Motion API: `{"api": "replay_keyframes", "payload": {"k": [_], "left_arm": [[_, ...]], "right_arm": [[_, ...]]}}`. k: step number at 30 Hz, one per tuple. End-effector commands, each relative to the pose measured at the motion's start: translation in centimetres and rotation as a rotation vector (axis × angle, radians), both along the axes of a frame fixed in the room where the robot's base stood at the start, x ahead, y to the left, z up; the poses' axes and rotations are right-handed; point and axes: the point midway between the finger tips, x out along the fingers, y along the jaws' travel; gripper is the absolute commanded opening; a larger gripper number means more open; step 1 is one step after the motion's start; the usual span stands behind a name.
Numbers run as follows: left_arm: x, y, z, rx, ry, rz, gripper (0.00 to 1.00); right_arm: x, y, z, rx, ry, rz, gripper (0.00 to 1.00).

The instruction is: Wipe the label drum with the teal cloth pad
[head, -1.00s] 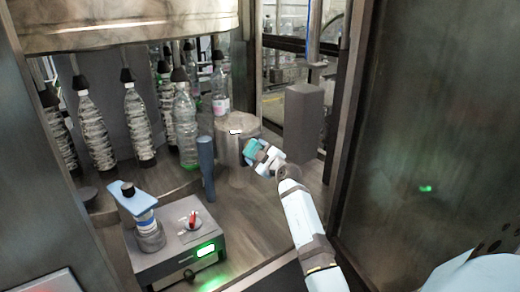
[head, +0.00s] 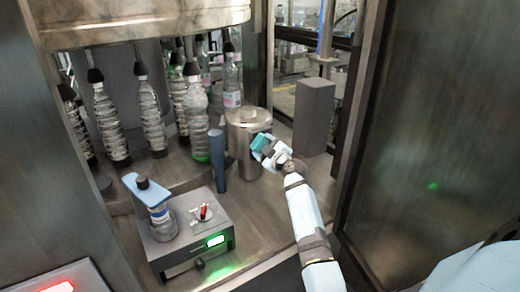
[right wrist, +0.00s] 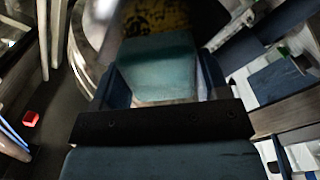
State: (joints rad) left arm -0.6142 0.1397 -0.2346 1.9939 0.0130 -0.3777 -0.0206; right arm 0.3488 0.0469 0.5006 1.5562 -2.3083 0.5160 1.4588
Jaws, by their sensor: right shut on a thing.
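The label drum (head: 246,122) is a short metallic cylinder standing on the machine deck, right of the bottles. My right gripper (head: 265,149) is shut on the teal cloth pad (head: 261,142) at the drum's right front side. In the right wrist view the teal pad (right wrist: 158,68) sits between the two fingers, with a worn yellowish surface beyond it. The pad overlaps the drum in the head view; I cannot tell whether they touch. My left gripper is not in view.
Several bottles (head: 195,115) stand left of the drum under the carousel. A blue-grey post (head: 217,160) is just left of the drum. A grey box (head: 190,236) with a red switch and green light is at front left. A grey block (head: 314,115) stands behind right.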

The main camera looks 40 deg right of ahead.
Motion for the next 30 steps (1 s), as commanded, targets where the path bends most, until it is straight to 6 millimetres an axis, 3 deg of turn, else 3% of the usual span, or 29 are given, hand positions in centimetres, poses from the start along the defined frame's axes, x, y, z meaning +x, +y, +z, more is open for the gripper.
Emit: {"api": "replay_keyframes", "payload": {"k": [21,30], "left_arm": [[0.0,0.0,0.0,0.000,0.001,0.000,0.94],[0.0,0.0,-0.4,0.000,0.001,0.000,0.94]], "right_arm": [[-0.6,-4.8,0.0,0.000,0.001,-0.001,0.46],[-0.6,-5.1,-1.0,0.000,0.001,0.000,0.46]]}}
